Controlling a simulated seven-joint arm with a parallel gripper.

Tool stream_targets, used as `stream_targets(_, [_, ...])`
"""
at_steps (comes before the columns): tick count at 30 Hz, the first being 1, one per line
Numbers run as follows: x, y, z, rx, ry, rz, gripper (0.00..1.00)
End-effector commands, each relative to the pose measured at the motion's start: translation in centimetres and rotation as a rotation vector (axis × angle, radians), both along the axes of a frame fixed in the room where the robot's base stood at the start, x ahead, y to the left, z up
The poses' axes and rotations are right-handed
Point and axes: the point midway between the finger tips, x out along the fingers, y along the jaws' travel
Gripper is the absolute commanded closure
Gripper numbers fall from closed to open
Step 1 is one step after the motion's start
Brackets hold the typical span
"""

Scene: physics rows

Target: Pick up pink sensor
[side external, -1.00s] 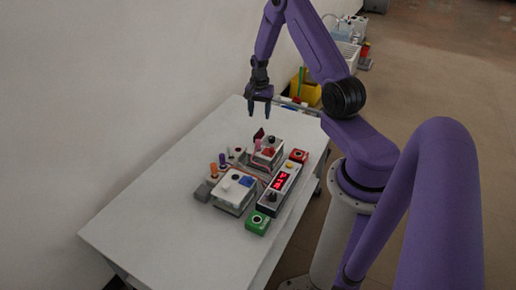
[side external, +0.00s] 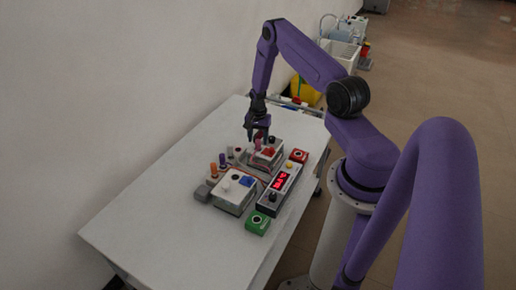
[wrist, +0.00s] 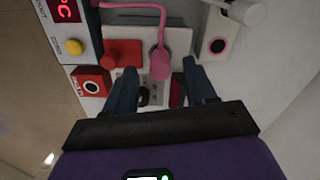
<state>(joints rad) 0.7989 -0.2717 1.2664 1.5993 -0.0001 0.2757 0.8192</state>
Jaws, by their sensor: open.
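The pink sensor (wrist: 160,64) shows in the wrist view as a pink body with a pink cable running up and left from it. It is at the far grey-white box, and in the side view a small part of it (side external: 258,144) shows just under my gripper (side external: 256,136). My gripper is open, fingers pointing down. In the wrist view its two fingers (wrist: 160,72) stand on either side of the sensor with gaps left and right. The fingers hide part of the box and of a dark red item beside the sensor.
A red knob (wrist: 122,53) is close to the left finger. A display unit (side external: 280,188), a red button box (side external: 299,156), a green button box (side external: 257,223) and a white box (side external: 234,193) stand nearby. The near-left table (side external: 150,220) is clear.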

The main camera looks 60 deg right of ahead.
Motion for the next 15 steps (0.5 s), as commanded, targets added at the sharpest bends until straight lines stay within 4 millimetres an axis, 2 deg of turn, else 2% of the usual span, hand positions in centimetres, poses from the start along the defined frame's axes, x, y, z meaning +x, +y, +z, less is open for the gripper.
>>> stream_targets(1, [-0.1, 0.0, -0.7, 0.001, 0.001, 0.0, 0.44])
stream_targets(6, [0.0, 0.0, -1.9, 0.001, 0.0, 0.0, 0.44])
stream_targets(14, [0.0, 0.0, -2.0, 0.0, -0.001, 0.0, 0.44])
stream_targets(15, [0.0, 0.0, -2.0, 0.0, -0.001, 0.0, 0.54])
